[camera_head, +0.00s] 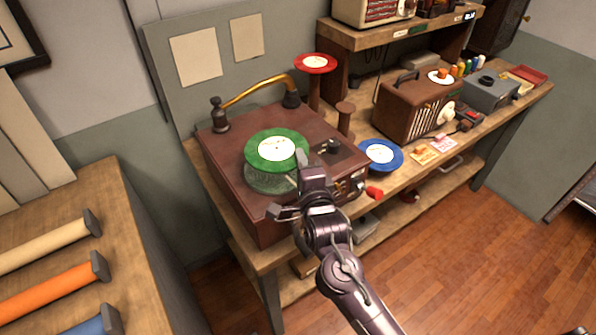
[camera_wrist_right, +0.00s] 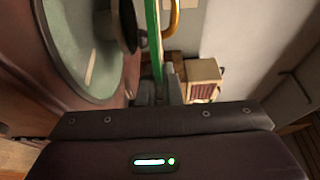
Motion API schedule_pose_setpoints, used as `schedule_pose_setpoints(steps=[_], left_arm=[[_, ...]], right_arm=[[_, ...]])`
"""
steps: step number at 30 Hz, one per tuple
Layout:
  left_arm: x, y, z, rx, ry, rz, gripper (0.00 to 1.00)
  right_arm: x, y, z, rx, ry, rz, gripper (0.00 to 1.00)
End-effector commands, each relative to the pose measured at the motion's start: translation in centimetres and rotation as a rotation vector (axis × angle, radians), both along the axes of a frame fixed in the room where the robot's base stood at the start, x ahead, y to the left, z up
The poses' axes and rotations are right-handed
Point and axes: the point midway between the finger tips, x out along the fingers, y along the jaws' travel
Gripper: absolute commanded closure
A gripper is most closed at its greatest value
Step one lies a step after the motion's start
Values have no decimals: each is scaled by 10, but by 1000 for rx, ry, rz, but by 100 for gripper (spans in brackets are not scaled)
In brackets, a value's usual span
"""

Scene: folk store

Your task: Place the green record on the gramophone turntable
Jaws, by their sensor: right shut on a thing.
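The green record (camera_head: 277,142) with a white label is over the turntable platter (camera_head: 268,185) of the brown gramophone (camera_head: 225,165). My right gripper (camera_head: 298,178) is shut on the record's near right edge. In the right wrist view the record (camera_wrist_right: 153,40) shows edge-on between the fingertips (camera_wrist_right: 160,88). There the pale green platter (camera_wrist_right: 75,75) and a dark round spindle piece (camera_wrist_right: 127,25) lie to the left of the record, with a gap between record and platter. The record looks about level with the platter. The gripper hides part of the gramophone's front. My left gripper is not in view.
The gold tonearm (camera_head: 255,92) is behind the platter. A red record (camera_head: 315,63) sits on a wooden stand; a blue record (camera_head: 380,156) is right of the gramophone. A brown radio (camera_head: 400,108) stands further right on the bench. A wooden counter (camera_head: 110,195) is at left.

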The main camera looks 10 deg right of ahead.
Motion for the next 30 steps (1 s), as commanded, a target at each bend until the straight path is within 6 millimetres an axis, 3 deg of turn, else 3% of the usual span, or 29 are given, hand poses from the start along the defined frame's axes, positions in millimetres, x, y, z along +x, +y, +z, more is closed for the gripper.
schedule_pose_setpoints(steps=[1,3,15,21,30], left_arm=[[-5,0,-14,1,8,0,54],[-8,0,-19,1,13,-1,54],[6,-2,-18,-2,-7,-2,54],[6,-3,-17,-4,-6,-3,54],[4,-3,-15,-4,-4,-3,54]], right_arm=[[-2,-1,-16,-1,0,1,100],[-4,-3,-22,0,-1,1,100],[-5,-3,-24,1,-2,0,100],[-5,-3,-23,0,0,0,73],[-5,-3,-21,0,-1,1,73]])
